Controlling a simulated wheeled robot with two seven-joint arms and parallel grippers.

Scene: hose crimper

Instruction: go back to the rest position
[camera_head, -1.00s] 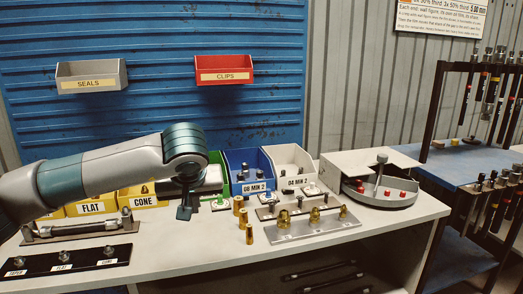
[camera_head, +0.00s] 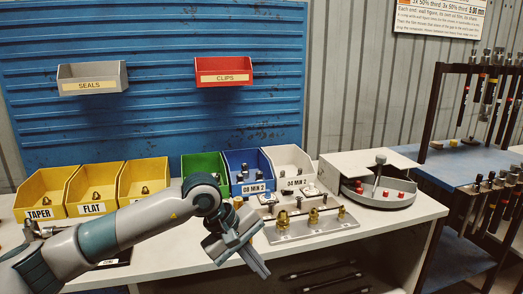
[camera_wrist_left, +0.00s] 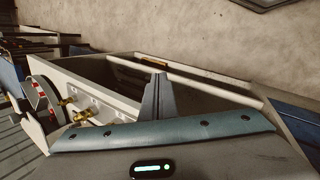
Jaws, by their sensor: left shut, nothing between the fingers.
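My left gripper (camera_head: 258,262) shows in the head view in front of the bench's front edge. Its fingers are together and empty, pointing down and to the right. In the left wrist view the closed fingers (camera_wrist_left: 154,98) stand up in the middle with nothing between them. My left arm comes in from the lower left and crosses in front of the bench, hiding part of its left side. My right gripper is in neither view.
The white bench (camera_head: 430,208) carries yellow bins (camera_head: 144,176), a green bin (camera_head: 203,163), a blue bin (camera_head: 247,165), a white bin (camera_head: 288,160), a metal plate with brass fittings (camera_head: 335,229) and a round grey tray (camera_head: 378,199). A blue-shelved rack (camera_head: 460,166) stands at the right.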

